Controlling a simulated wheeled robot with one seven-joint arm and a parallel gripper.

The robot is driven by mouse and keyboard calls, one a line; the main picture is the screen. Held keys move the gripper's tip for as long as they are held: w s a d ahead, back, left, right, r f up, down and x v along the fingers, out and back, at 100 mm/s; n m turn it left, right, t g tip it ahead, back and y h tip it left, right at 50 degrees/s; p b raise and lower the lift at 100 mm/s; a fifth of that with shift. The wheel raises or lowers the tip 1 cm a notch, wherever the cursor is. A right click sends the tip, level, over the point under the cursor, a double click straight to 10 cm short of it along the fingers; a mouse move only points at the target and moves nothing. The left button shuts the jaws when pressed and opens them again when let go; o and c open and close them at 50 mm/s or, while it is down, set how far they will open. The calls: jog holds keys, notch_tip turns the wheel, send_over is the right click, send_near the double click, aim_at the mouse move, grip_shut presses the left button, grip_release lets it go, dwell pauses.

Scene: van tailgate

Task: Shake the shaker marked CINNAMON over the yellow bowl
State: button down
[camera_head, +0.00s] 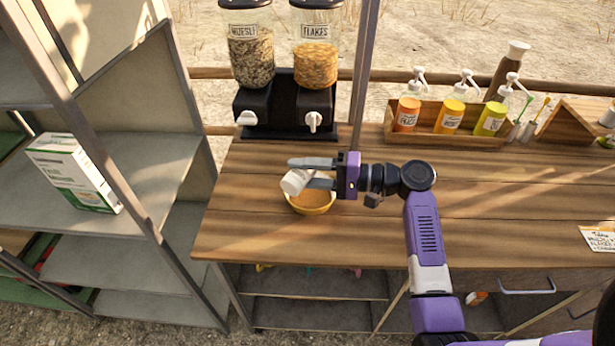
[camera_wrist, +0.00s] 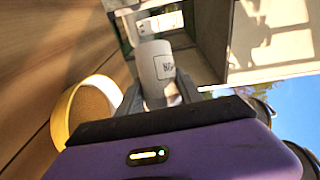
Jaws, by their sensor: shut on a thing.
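My gripper (camera_head: 312,172) is shut on a white shaker (camera_head: 294,182), which is tilted above the yellow bowl (camera_head: 312,208). The yellow bowl stands on the wooden counter below the gripper and holds something brown. It also shows at the left of the wrist view (camera_wrist: 64,118). The fingers hide part of the shaker in the head view.
Two dispensers marked MUESLI (camera_head: 250,62) and FLAKES (camera_head: 315,62) stand behind the bowl. A wooden tray (camera_head: 450,139) with several pump bottles is at the back right. A shelf with a white-green box (camera_head: 72,172) is at left. The counter (camera_head: 490,200) right of my arm is mostly clear.

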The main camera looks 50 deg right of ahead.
aim_at(290, 179)
jog(key=a+n+h+b, duration=0.1)
jog(key=n, duration=0.1)
jog(key=a+r+n+g+h+b, duration=0.1)
jog(key=n, duration=0.1)
jog(key=shift+s+a+r+n, duration=0.1)
jog(key=shift+s+a+n, duration=0.1)
jog(key=shift+a+n, duration=0.1)
jog(key=r+n+h, duration=0.1)
jog(key=a+r+n, duration=0.1)
jog(key=n, duration=0.1)
jog(key=shift+a+r+g+h, duration=0.1)
jog(key=shift+r+g+h, duration=0.05)
jog(key=shift+g+h, duration=0.2)
jog(key=shift+s+a+r+n+h, duration=0.1)
jog(key=shift+a+r+n+h, duration=0.1)
jog(key=shift+r+n+h, duration=0.25)
jog(key=shift+a+r+n+h, duration=0.25)
jog(key=shift+n+h, duration=0.25)
jog(key=shift+n, duration=0.25)
jog(key=r+n+h, duration=0.1)
jog(key=n+h+b, duration=0.1)
jog(key=shift+a+r+n, duration=0.35)
jog(key=shift+r+n, duration=0.05)
jog(key=shift+s, duration=0.2)
